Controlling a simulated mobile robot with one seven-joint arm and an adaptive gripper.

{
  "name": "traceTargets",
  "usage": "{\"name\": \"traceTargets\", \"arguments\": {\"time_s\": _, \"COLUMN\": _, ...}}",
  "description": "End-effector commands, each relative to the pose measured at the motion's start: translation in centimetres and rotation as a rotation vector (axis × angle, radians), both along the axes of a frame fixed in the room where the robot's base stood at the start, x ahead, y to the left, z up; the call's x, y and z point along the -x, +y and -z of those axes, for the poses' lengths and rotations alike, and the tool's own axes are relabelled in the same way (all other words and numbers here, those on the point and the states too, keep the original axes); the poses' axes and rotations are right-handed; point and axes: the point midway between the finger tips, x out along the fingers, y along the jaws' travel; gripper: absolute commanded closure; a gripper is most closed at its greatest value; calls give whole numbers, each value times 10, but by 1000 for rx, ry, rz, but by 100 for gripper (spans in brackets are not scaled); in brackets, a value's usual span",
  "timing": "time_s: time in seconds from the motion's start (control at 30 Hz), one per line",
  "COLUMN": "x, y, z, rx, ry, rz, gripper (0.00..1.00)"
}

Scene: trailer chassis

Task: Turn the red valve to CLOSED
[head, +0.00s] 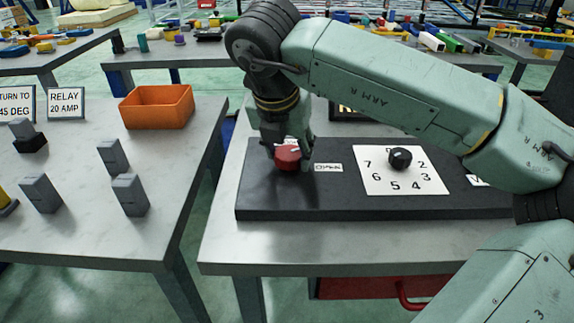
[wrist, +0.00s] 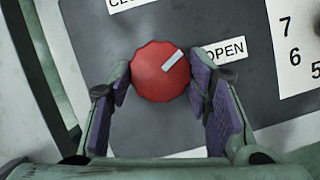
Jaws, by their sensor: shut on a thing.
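The red valve (head: 287,158) is a round knob on the left part of the black panel (head: 262,206). In the wrist view the valve (wrist: 158,72) has a white pointer mark aimed to the upper right, nearer the OPEN label (wrist: 225,50) than the partly cut-off CLOSED label (wrist: 127,3) at the top. My gripper (head: 290,152) reaches down over the valve. In the wrist view its fingers (wrist: 160,84) have purple pads on either side of the valve, holding it.
A white numbered dial plate (head: 375,180) with a black knob (head: 400,159) sits right of the valve. On the left table are an orange bin (head: 157,106), several grey blocks and label signs. The panel's front left is clear.

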Motion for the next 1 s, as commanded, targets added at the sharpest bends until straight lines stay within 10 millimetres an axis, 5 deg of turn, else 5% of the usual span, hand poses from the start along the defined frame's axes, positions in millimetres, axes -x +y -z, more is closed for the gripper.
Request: {"name": "traceTargets", "arguments": {"time_s": 1.0, "x": -2, "y": -7, "z": 0, "rx": -3, "ry": -1, "rz": -913, "gripper": 82}}
